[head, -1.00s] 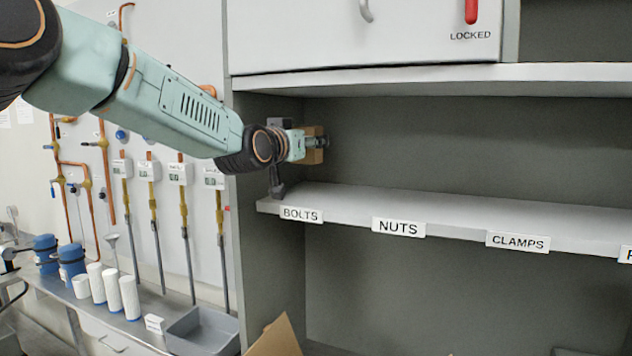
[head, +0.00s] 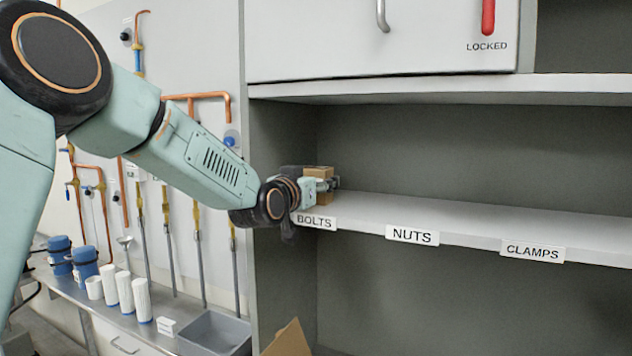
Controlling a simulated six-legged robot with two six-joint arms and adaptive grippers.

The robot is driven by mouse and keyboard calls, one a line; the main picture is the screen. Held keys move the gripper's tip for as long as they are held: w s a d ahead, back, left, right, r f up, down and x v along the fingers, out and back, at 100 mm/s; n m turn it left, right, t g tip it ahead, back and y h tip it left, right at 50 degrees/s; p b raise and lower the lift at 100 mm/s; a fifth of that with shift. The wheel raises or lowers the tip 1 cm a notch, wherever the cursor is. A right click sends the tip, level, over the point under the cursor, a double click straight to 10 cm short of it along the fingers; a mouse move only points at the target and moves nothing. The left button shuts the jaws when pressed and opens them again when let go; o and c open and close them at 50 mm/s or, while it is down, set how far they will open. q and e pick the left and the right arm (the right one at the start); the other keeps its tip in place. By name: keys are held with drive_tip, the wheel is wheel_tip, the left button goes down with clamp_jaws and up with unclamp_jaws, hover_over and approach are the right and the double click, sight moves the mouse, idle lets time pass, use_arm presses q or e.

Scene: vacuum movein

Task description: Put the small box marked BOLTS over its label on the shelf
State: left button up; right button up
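The small brown box (head: 318,172) is at the left end of the shelf (head: 450,216), just above and behind the BOLTS label (head: 315,222). My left gripper (head: 326,185) is around the box and hides part of it. The fingers appear shut on it. The box looks upright and at about shelf height; I cannot tell whether its bottom touches the board. Any marking on the box is not readable. My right gripper is not in view.
The NUTS label (head: 412,235) and CLAMPS label (head: 532,251) are farther right on the shelf edge, with bare board behind them. A cabinet marked LOCKED (head: 487,46) hangs above. The shelf's side wall (head: 280,180) is close on the left. An open cardboard flap (head: 288,340) shows below.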

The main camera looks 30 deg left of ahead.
use_arm(q)
drive_tip(key=o, duration=0.4)
drive_tip(key=shift+w+d+f, duration=0.1)
drive_tip(key=shift+w+d, duration=0.1)
drive_tip(key=shift+d, duration=0.05)
drive_tip(key=shift+o, duration=0.2)
drive_tip(key=shift+s+a, duration=0.2)
drive_tip(key=shift+a, duration=0.05)
drive_tip(key=shift+r, duration=0.3)
drive_tip(key=s+d+p, duration=0.1)
drive_tip(key=s+p, duration=0.2)
drive_tip(key=s, duration=0.8)
drive_tip(key=shift+s+f, duration=0.15)
drive_tip(key=shift+s, duration=0.15)
